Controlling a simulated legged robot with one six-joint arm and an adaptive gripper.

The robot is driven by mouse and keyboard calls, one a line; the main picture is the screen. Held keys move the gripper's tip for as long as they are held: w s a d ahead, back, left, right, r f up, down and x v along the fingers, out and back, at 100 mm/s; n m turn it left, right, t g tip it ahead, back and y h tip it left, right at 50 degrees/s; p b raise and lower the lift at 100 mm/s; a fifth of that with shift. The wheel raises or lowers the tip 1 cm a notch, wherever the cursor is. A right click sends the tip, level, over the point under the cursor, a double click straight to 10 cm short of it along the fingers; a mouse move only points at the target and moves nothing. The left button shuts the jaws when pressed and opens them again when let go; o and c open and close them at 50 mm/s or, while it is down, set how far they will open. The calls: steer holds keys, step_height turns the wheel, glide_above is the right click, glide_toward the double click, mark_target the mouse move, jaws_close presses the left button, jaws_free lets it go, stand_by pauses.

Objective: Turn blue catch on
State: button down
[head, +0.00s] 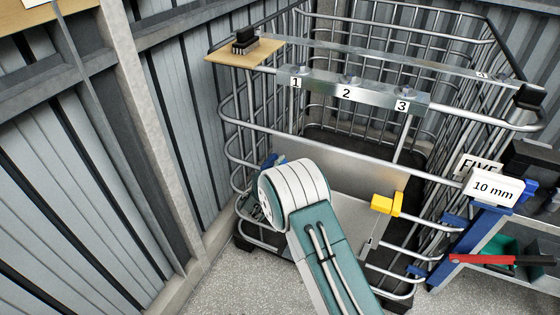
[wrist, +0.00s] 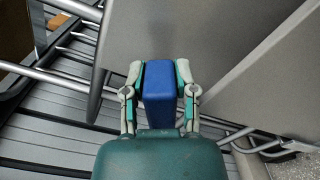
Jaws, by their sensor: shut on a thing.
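The blue catch (wrist: 159,85) is a blue block in the middle of the wrist view, between the two fingers. My gripper (wrist: 159,72) is shut on it, with one finger against each side. In the head view, a blue piece (head: 268,160) shows beside my arm at the left of the cage's front, probably the same catch. My arm's rounded joint hides most of the area there, and the gripper is mostly hidden behind it. A yellow catch (head: 387,203) sits on the right side of the grey front panel (head: 345,215).
A wire cage (head: 290,132) with a numbered metal bar (head: 345,92) stands against the corrugated wall. A wooden board (head: 245,54) holding a black brush-like item is at its upper left. At right, a bench carries a "10 mm" sign (head: 494,188) and a red-handled tool (head: 485,259).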

steer(key=shift+s+d+f+m, duration=0.15)
steer(key=shift+f+m, duration=0.35)
steer(key=shift+m, duration=0.25)
steer(key=shift+s+d+f+m, duration=0.15)
steer(key=shift+f+m, duration=0.35)
steer(key=shift+m, duration=0.25)
steer(key=shift+w, duration=0.1)
steer(key=shift+c, duration=2)
jaws_free()
